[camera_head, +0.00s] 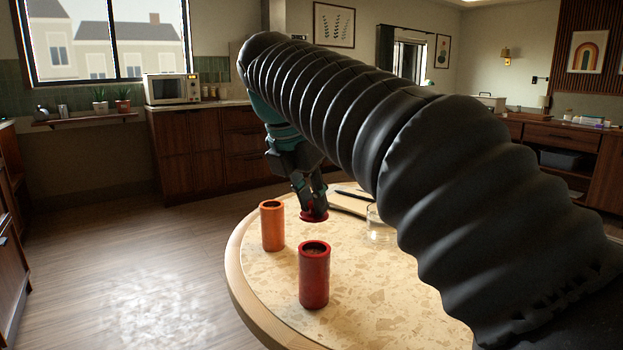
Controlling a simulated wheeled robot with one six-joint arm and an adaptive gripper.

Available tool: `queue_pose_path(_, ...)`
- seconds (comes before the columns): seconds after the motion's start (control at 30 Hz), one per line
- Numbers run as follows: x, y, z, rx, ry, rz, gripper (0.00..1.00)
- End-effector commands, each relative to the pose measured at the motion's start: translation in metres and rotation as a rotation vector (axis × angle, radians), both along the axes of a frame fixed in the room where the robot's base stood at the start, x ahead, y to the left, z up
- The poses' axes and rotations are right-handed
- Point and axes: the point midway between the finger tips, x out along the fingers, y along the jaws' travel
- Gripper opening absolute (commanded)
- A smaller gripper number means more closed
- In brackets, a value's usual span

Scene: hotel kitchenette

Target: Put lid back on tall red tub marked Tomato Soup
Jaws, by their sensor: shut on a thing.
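The tall red tub (314,276) stands upright and open-topped near the front of the round table, with a dark inside. No marking can be read on it from here. My gripper (313,208) is above the table behind the tub, pointing down. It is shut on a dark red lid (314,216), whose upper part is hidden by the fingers. The lid is apart from the tub, farther back. I cannot tell whether the lid touches the table.
An orange tub (272,226), also open-topped, stands left of the lid. A clear glass (378,224) and a board with a dark utensil (352,194) are to the right and behind. My arm hides the table's right side. The table's (243,283) left edge is clear.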

Motion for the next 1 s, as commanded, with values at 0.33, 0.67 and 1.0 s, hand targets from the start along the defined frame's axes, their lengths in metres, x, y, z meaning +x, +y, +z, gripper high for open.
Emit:
queue_pose_path(0.33, 0.001, 0.0, -0.012, -0.002, 0.0, 0.017, 0.04)
queue_pose_path(0.67, 0.001, 0.001, -0.041, -0.001, 0.0, 0.017, 0.04)
queue_pose_path(1.0, 0.002, 0.001, -0.059, -0.001, -0.002, 0.017, 0.04)
